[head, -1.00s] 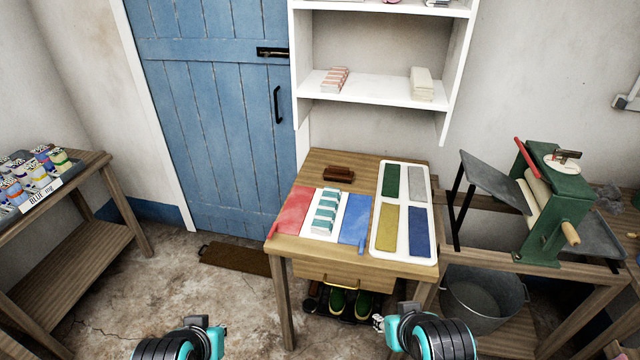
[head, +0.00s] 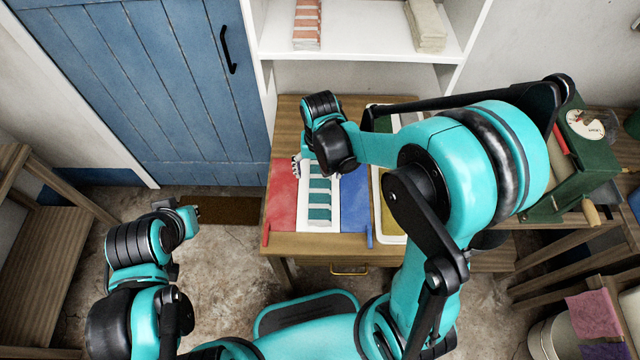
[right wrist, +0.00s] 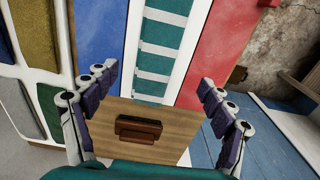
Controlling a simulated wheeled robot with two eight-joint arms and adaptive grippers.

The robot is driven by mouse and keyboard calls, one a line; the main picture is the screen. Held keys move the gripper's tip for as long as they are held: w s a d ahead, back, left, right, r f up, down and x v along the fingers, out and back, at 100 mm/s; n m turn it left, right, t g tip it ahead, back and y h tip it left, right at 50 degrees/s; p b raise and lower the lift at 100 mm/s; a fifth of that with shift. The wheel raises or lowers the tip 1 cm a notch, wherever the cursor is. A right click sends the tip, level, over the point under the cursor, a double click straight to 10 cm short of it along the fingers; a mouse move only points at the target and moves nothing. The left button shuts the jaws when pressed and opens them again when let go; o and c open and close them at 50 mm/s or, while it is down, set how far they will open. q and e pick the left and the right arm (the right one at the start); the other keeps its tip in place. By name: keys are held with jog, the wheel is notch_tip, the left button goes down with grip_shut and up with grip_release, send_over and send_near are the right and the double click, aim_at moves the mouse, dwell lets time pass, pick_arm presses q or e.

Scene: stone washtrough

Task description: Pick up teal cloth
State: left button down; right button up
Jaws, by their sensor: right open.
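The teal cloth (head: 320,200) is a banded teal-and-white piece lying on a white strip (head: 333,222) on the wooden table, between a red panel and a blue panel. In the right wrist view the teal cloth (right wrist: 157,55) lies beyond the fingertips, its near end in sight. My right gripper (head: 298,166) is above the table at the cloth's far left part, and my right forearm hides that end in the head view. The right gripper (right wrist: 158,82) is open and empty, fingers wide apart. My left gripper (head: 190,213) hangs over the floor at left; its jaws are unclear.
The red panel (head: 281,200) and blue panel (head: 355,195) flank the cloth. A brown wooden block (right wrist: 138,130) lies on the table beyond it. A white tray (head: 388,238) with coloured pads is at right. A shelf (head: 355,40) rises behind; a green press (head: 580,150) stands right.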

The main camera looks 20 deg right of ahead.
aim_at(320, 189)
jog(key=shift+a+f, duration=0.1)
jog(key=shift+f, duration=0.5)
notch_tip(320, 189, down, 2)
jog(key=shift+w+f+b, duration=0.1)
jog(key=shift+b, duration=0.35)
jog(key=f, duration=0.1)
jog(key=f+b, duration=0.1)
jog(key=f, duration=0.1)
jog(key=f+b, duration=0.1)
jog(key=f, duration=0.1)
jog(key=shift+d+f, duration=0.2)
jog(key=shift+d, duration=0.15)
jog(key=shift+r, duration=0.15)
jog(key=shift+c, duration=0.3)
jog(key=c, duration=1.2)
